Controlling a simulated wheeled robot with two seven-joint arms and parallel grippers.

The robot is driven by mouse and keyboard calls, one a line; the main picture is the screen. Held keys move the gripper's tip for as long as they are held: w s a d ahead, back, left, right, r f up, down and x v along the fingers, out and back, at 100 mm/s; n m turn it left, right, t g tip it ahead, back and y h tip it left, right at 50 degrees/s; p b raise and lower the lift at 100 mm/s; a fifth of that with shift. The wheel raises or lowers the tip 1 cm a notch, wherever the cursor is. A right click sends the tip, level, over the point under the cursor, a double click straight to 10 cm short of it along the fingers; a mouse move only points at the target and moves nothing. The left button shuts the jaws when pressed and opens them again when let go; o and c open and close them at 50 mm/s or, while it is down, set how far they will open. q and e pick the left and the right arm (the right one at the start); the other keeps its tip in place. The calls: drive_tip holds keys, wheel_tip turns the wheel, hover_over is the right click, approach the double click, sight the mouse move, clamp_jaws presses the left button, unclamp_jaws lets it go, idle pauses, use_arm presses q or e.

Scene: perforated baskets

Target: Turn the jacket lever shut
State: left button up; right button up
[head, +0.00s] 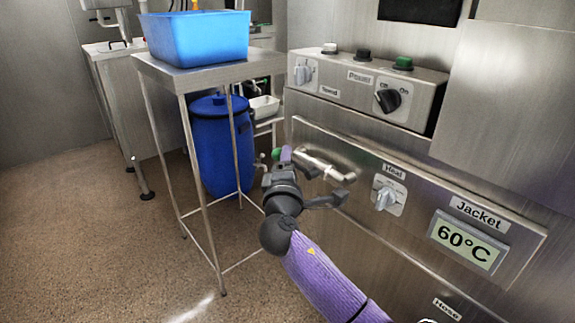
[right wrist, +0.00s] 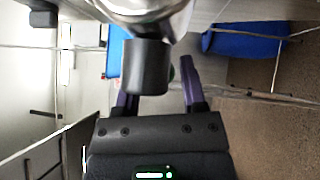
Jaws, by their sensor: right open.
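A steel panel carries a label reading "Jacket" (head: 480,215) above a 60°C display (head: 467,242). A pale metal bar-like fitting (head: 322,166) juts from the panel, left of the dial; I cannot tell for sure whether it is the jacket lever. My right gripper (head: 280,154) is at the left end of this fitting, with a green piece beside its purple fingers. In the right wrist view, my right gripper (right wrist: 157,88) is open, its purple fingers apart. A steel part with a black cylindrical end (right wrist: 147,66) hangs in front of them; contact is unclear. My left gripper is out of view.
A dial (head: 388,196) is right of the fitting. Above is a control box (head: 365,87) with knobs and buttons. A steel table (head: 190,75) bears a blue tub (head: 197,45), with a blue barrel (head: 215,145) below. Open floor (head: 80,220) lies left.

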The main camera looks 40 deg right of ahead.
clamp_jaws()
idle(0.8)
idle(0.5)
